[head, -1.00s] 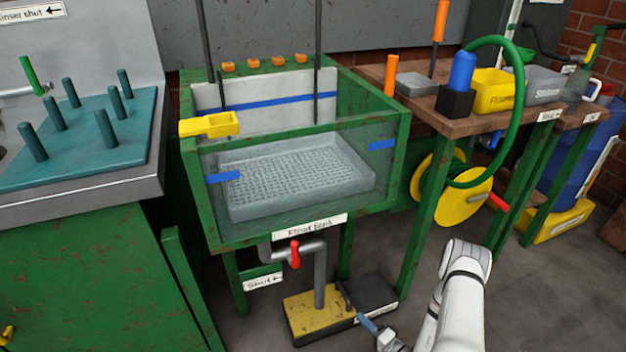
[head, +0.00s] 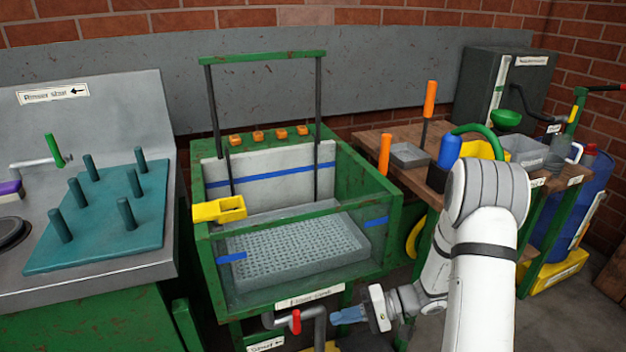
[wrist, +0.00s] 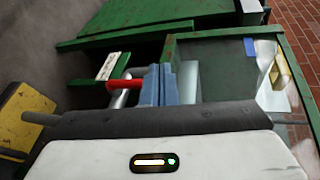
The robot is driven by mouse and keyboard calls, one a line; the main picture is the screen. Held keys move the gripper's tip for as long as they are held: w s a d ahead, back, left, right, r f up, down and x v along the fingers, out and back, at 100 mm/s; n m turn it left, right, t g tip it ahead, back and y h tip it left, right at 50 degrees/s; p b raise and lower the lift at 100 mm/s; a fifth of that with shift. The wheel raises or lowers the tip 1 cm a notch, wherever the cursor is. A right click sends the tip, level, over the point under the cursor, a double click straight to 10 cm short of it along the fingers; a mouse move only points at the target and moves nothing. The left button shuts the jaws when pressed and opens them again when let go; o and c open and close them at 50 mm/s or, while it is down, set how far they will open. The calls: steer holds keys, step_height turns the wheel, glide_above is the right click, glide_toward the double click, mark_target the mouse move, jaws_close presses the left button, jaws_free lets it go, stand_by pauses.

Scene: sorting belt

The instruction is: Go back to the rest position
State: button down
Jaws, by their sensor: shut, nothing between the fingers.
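My arm reaches in from the lower right of the head view. My gripper (head: 348,314) is low in front of the green float tank (head: 205,262), just right of its drain pipe and red valve handle (head: 295,321). Its blue-grey fingers are together with nothing between them. In the wrist view the closed fingers (wrist: 158,84) show with the red handle just left of them. I cannot tell whether they touch it. The tank holds a grey perforated tray (head: 290,248) behind its clear front.
A sink bench with a teal peg board (head: 105,215) stands at left. At right a wooden table (head: 385,140) carries trays and a blue bottle, partly behind my arm. A blue drum (head: 568,205) stands beyond. A yellow and black pedal block (wrist: 25,115) shows in the wrist view.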

steer(key=s+d+r+t+h+p, duration=0.1)
steer(key=s+r+h+p, duration=0.4)
steer(key=r, duration=0.7)
steer(key=s+d+r+t+h+p, duration=0.1)
steer(key=s+d+r+h+p, duration=0.3)
steer(key=r, duration=0.8)
steer(key=s+d+r+t+h+p, duration=0.1)
steer(key=s+d+r+h+p, duration=0.2)
steer(key=r, duration=0.9)
steer(key=shift+s+n+h+p, duration=0.3)
steer(key=shift+s+h+p, duration=1.1)
steer(key=shift+s+p, duration=0.5)
steer(key=shift+w+d, duration=0.1)
